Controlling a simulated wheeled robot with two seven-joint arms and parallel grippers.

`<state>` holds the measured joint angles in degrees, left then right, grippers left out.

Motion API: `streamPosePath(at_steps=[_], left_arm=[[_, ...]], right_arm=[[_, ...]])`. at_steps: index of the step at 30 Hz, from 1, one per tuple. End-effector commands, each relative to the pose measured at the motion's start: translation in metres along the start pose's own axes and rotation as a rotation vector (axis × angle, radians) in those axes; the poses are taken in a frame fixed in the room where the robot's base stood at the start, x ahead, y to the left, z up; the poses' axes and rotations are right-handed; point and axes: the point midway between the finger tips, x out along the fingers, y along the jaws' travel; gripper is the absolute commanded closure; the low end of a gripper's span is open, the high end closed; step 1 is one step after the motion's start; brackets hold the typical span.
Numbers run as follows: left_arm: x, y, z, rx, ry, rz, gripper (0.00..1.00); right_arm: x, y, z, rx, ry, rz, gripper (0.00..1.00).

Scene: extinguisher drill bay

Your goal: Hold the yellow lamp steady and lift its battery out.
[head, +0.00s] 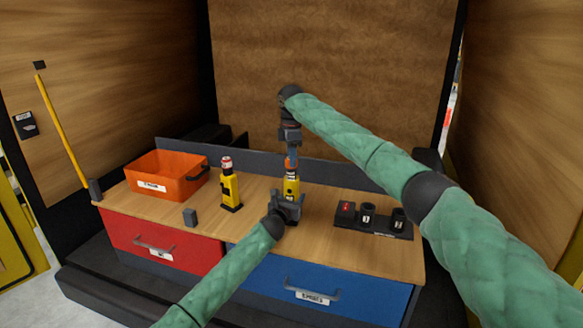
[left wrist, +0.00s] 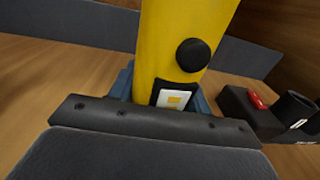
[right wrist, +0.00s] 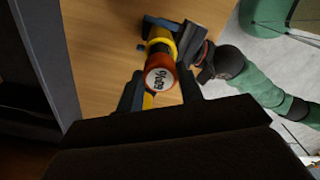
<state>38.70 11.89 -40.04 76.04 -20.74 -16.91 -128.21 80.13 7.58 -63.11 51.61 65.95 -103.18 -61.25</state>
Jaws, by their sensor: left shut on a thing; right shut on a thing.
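The yellow lamp (head: 291,184) stands upright on the wooden bench. My left gripper (head: 288,205) is shut on its lower body; the left wrist view shows the yellow body (left wrist: 185,40) with a black knob rising between the jaws. My right gripper (head: 290,140) is above the lamp, pointing down, shut on the orange-topped battery (head: 291,162). In the right wrist view the battery's round orange end (right wrist: 160,78) with a white label sits between the fingers. A yellow ring (right wrist: 163,45) shows beside it. I cannot tell how far the battery is out of the lamp.
A second yellow device (head: 230,188) with a red-and-white top stands to the left. An orange bin (head: 166,180) is at the back left, with a small grey block (head: 190,217) in front.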

Motion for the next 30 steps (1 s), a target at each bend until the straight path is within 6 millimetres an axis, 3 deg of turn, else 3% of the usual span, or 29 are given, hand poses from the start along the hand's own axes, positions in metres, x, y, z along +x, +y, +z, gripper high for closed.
streamPosePath(at_steps=[3,9,21,22,26,30], left_arm=[[0.0,0.0,-0.001,0.0,0.001,0.0,0.91],[0.0,0.0,-0.001,0.0,0.001,0.0,0.91],[0.0,0.0,-0.001,0.0,0.001,0.0,0.91],[0.0,0.0,-0.001,0.0,0.001,0.0,0.5],[0.0,0.0,-0.001,0.0,0.001,0.0,0.26],[0.0,0.0,0.0,0.0,0.0,0.0,0.26]], right_arm=[[-0.024,0.0,0.0,0.0,0.001,0.002,1.0],[-0.049,0.0,0.0,0.0,0.0,0.001,1.0],[-0.059,0.0,0.0,-0.001,0.0,0.001,1.0],[-0.059,0.0,0.0,-0.001,0.0,0.001,1.0],[-0.059,0.0,0.0,0.0,0.0,0.001,1.0],[-0.059,0.0,0.0,0.0,0.0,0.001,1.0]])
